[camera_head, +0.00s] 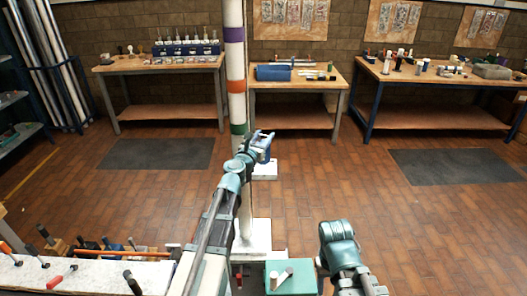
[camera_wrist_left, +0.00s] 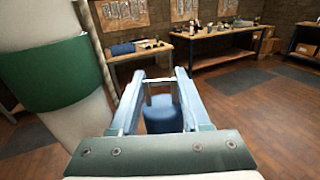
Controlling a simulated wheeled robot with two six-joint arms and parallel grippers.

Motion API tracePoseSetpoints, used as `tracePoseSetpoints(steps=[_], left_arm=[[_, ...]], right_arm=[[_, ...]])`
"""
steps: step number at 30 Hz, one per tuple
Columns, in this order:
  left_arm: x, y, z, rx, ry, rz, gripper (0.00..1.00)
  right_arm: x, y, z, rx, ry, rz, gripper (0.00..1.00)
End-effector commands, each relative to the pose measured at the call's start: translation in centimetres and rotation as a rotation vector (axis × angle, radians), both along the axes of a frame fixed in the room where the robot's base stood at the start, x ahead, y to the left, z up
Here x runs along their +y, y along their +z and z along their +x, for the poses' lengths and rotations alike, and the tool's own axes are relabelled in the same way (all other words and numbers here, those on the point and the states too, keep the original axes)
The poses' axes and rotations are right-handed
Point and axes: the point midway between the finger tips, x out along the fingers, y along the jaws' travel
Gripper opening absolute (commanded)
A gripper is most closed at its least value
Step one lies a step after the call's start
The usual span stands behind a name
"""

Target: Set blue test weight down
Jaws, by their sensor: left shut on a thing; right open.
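The blue test weight (camera_wrist_left: 163,118) is between the two fingers of my left gripper (camera_wrist_left: 160,85) in the left wrist view. That gripper (camera_head: 264,141) is shut on it, beside the mast (camera_head: 233,50) and just right of its green band. In the head view the weight (camera_head: 262,153) is small and partly covered by the fingers. A white ledge (camera_head: 265,170) on the mast shows below the gripper; the gap between weight and ledge is hard to judge. My right gripper (camera_head: 337,236) is low at the right, away from the mast; its fingers are hard to make out.
A white-topped bench (camera_head: 90,275) with several tools is at the lower left. A green box (camera_head: 291,278) with white pieces stands beside the white mast foot (camera_head: 250,237). Workbenches (camera_head: 160,66) line the back wall. The floor right of the mast is clear.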

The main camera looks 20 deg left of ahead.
Motion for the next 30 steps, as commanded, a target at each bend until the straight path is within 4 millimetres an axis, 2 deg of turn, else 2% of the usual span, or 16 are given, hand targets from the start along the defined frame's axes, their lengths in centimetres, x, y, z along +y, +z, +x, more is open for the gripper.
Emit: tracePoseSetpoints(steps=[4, 12, 25, 26, 30], left_arm=[[0.0, -0.7, 0.0, 0.0, 0.0, 0.0, 0.0], [0.0, -3.8, 0.0, 0.0, 0.0, 0.0, 0.0], [0.0, -4.1, 0.0, 0.0, 0.0, 0.0, 0.0], [0.0, -4.0, 0.0, 0.0, 0.0, 0.0, 0.5], [0.0, -3.9, 0.0, 0.0, 0.0, 0.0, 0.76]], right_arm=[[0.0, -0.8, 0.0, 0.0, 0.0, 0.0, 0.5], [0.0, -3.8, 0.0, 0.0, 0.0, 0.0, 0.5], [0.0, -4.1, 0.0, 0.0, 0.0, 0.0, 0.5], [0.0, -4.0, 0.0, 0.0, 0.0, 0.0, 0.5], [0.0, -3.9, 0.0, 0.0, 0.0, 0.0, 0.5]])
